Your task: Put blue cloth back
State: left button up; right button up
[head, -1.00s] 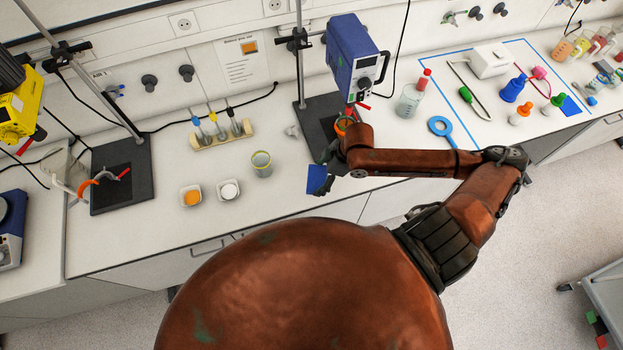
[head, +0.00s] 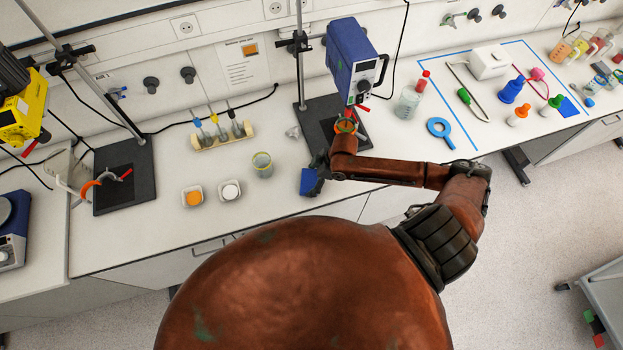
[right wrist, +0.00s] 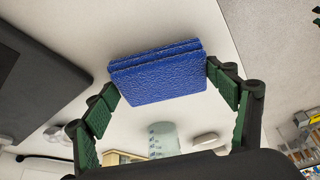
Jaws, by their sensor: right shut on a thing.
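The blue cloth (head: 308,182) is a folded square at the bench's front edge in the head view. My right gripper (head: 318,184) is shut on it there. In the right wrist view the blue cloth (right wrist: 157,75) shows two stacked layers, held between the two green fingers of my right gripper (right wrist: 160,95). I cannot tell whether the cloth touches the bench. My left gripper is not in view.
A glass beaker (head: 262,164) and two small dishes (head: 229,190) stand left of the cloth. A stirrer on a stand (head: 352,60) is behind it. A blue-taped area (head: 462,128) on the right holds tools and a flat blue piece (head: 567,107).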

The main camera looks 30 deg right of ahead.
jog(key=shift+f, duration=0.15)
jog(key=o, duration=1.1)
jog(key=v, duration=1.2)
jog(key=shift+r+b, duration=0.2)
jog(key=shift+b, duration=0.25)
jog(key=shift+a, duration=0.15)
